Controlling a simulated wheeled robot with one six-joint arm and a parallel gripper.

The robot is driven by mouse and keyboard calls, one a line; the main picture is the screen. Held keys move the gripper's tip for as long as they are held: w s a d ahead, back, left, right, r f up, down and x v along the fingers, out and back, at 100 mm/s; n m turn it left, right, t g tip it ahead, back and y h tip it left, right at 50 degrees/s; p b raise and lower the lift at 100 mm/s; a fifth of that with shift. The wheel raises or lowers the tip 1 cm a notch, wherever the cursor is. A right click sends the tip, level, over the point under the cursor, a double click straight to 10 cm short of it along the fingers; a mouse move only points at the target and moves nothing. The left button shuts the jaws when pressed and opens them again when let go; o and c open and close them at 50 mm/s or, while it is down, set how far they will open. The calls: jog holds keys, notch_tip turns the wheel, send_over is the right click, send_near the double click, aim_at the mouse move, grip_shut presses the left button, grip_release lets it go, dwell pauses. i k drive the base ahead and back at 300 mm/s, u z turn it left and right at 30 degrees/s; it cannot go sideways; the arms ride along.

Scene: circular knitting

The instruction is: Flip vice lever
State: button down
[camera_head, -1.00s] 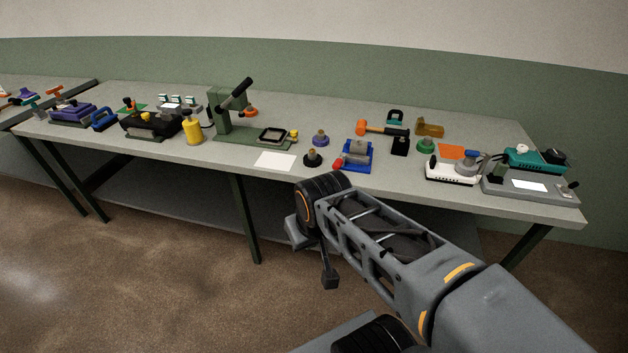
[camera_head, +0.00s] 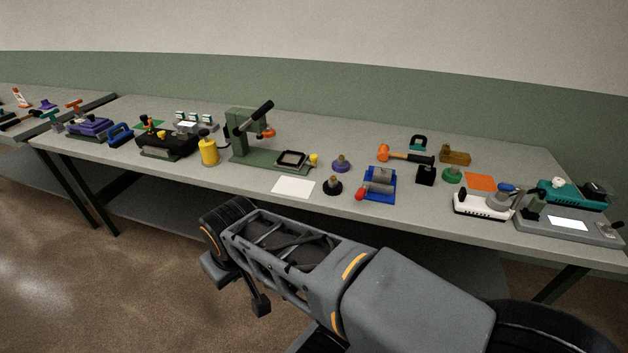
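I cannot tell for certain which thing is the vice. A blue fixture (camera_head: 380,186) with a grey block and a red knob (camera_head: 360,194) stands near the front edge, right of the middle. No lever is clear on either at this size. My arm reaches left in front of the table, below its top. The dark end part of my gripper (camera_head: 261,304) hangs low, apart from everything on the table; its fingers are not distinct.
The grey table (camera_head: 225,184) is crowded. A white sheet (camera_head: 294,187) lies at the front. Floor is open at left.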

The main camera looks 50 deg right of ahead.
aim_at(360, 194)
jog(key=z, duration=0.25)
jog(key=i, duration=0.95)
jog(key=z, duration=0.7)
